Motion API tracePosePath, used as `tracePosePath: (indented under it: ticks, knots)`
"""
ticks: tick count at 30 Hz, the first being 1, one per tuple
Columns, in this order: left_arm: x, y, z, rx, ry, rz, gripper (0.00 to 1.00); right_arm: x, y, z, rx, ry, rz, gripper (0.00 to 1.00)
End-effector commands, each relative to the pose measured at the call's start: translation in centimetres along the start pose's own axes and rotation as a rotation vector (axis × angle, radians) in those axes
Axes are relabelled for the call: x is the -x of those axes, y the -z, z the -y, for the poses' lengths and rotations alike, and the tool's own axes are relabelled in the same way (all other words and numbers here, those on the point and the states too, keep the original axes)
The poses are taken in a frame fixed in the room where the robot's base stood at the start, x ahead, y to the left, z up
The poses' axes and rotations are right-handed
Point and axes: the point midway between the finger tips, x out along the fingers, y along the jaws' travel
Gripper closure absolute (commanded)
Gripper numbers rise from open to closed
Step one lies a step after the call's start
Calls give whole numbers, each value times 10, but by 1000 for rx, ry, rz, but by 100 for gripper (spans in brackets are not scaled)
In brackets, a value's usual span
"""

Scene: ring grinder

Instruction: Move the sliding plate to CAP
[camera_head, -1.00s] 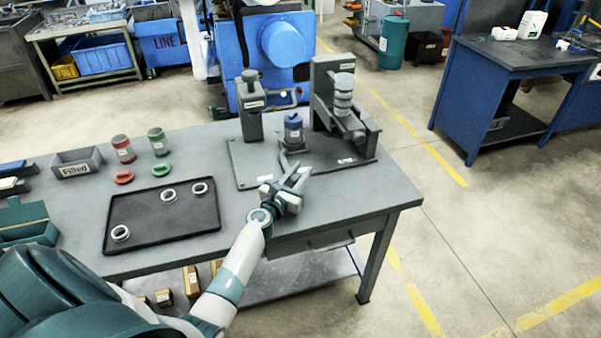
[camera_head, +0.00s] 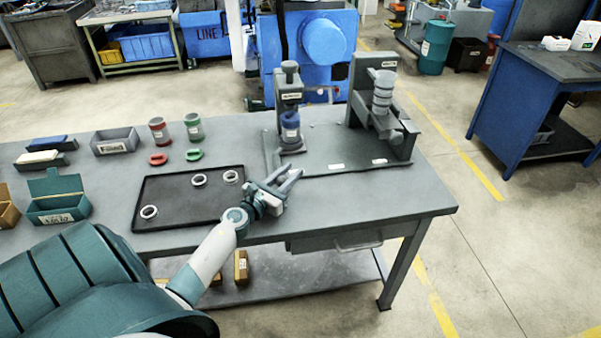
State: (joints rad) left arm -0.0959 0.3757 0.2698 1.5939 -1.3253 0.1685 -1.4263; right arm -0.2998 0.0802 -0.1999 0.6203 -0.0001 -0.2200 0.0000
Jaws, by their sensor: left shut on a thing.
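The fixture's grey base plate (camera_head: 338,150) lies on the table. A left post station (camera_head: 290,75) and a right station (camera_head: 362,85) stand on it, with labels too small to read. A blue-topped jar (camera_head: 290,128) stands upright below the left post. The sliding plate (camera_head: 292,150) shows as a dark strip under the jar, mostly hidden. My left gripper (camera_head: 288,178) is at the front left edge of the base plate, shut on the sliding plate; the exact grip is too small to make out. My right gripper is not in view.
A black tray (camera_head: 178,213) with several white rings lies left of my left gripper. Red and green jars (camera_head: 160,131), a grey bin (camera_head: 115,141) and a green box (camera_head: 56,198) stand further left. The table front right of the gripper is clear.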

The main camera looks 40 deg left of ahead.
Motion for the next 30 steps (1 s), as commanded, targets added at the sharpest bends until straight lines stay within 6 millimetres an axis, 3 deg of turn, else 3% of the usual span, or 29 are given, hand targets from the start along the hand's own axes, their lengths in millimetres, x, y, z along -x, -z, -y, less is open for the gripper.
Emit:
tracePosePath:
  ticks: [6,7,9,22,30]
  knots:
    - [1,2,-3,0,-6,-5,100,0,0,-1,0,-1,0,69]
    - [1,2,-3,0,-6,-5,69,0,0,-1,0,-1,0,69]
    - [1,2,-3,0,-6,-5,55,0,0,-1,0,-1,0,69]
    - [4,2,-2,-1,-4,-3,55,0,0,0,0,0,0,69]
    - [27,3,-2,-1,-4,-4,55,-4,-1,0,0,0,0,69]
